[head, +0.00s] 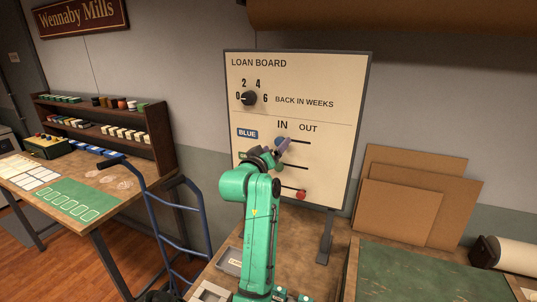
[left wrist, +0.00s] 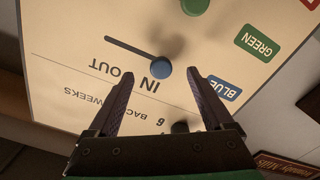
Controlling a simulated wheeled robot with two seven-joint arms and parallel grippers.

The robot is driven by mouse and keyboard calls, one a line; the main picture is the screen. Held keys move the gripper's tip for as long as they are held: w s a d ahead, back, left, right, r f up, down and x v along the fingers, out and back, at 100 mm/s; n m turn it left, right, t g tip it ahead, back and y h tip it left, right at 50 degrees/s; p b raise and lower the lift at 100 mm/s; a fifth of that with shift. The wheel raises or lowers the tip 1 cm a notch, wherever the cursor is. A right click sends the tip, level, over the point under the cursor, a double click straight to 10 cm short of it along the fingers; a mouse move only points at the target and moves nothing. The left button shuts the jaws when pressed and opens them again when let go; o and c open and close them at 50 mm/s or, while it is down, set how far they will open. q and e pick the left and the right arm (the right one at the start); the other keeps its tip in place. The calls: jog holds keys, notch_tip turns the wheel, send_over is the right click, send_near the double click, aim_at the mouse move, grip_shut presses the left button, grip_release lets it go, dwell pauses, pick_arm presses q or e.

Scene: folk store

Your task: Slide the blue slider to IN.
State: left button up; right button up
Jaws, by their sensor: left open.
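The loan board (head: 335,90) stands upright on the bench. Its blue slider knob (left wrist: 162,71) sits at the IN end of its slot, under the IN label, with the empty slot (left wrist: 128,48) running toward OUT. In the head view the knob is largely hidden by my left gripper (head: 283,146), which reaches up to the board's blue row. In the left wrist view my left gripper (left wrist: 160,76) is open, with its fingertips on either side of the blue knob and a visible gap to each. Whether either finger touches it I cannot tell. My right gripper is not in view.
The green slider knob (left wrist: 194,5) and red knob (head: 301,195) are on the rows below. A black dial (head: 249,98) is above. Brown panels (head: 405,205) lean at the right. A blue hand truck (head: 158,215) and a side table (head: 120,205) are at the left.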

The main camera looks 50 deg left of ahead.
pick_arm(q)
jog(key=v, duration=0.5)
jog(key=shift+s+d, duration=0.15)
jog(key=shift+s, duration=0.1)
dwell(0.4)
